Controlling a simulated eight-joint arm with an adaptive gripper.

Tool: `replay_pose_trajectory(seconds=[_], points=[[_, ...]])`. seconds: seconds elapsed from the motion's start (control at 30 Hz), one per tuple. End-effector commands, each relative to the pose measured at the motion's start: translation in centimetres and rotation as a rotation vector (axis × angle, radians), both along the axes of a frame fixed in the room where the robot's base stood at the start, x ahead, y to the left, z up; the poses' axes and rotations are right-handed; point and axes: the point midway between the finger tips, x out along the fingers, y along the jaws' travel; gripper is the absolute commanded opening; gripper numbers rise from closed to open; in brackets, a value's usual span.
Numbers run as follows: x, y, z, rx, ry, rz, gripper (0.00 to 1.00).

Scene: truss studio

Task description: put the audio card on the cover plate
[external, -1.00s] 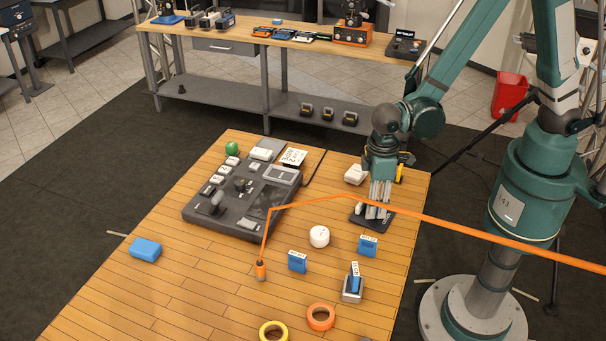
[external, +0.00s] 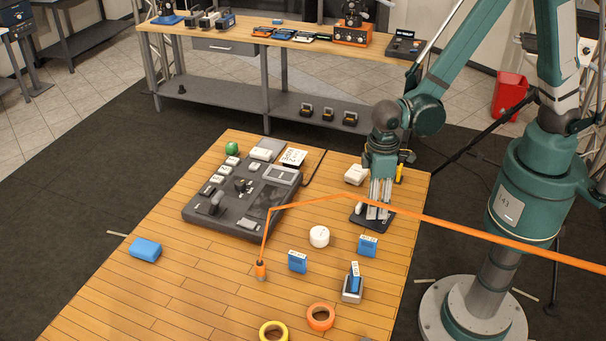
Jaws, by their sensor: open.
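Three small blue cards with white labels are in view, the lettering too small to read, so I cannot tell which is the audio card. One card (external: 298,262) stands mid-table, another card (external: 368,246) stands right of it, and a third card (external: 355,279) stands in a small grey holder (external: 351,295). My gripper (external: 377,213) is open and points down at a dark flat plate (external: 361,222) near the table's right edge. This plate may be the cover plate. The fingers partly hide it, and I cannot tell whether they touch it.
A dark grey console (external: 225,223) fills the table's far left. A white round object (external: 319,236), a blue block (external: 146,250), an orange cylinder (external: 261,271), an orange ring (external: 320,317) and a yellow ring (external: 273,331) lie around.

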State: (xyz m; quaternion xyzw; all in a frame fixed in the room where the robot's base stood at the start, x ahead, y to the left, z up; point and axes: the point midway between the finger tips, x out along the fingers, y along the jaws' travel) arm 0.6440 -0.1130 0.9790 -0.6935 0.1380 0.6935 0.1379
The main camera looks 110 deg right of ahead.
Motion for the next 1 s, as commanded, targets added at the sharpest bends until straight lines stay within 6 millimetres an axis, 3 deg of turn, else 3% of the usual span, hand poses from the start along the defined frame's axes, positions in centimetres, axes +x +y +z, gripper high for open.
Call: replay_pose_trajectory(seconds=[1.0], points=[[0.0, 0.0, 10.6, 0.0, 0.0, 0.0, 0.45]])
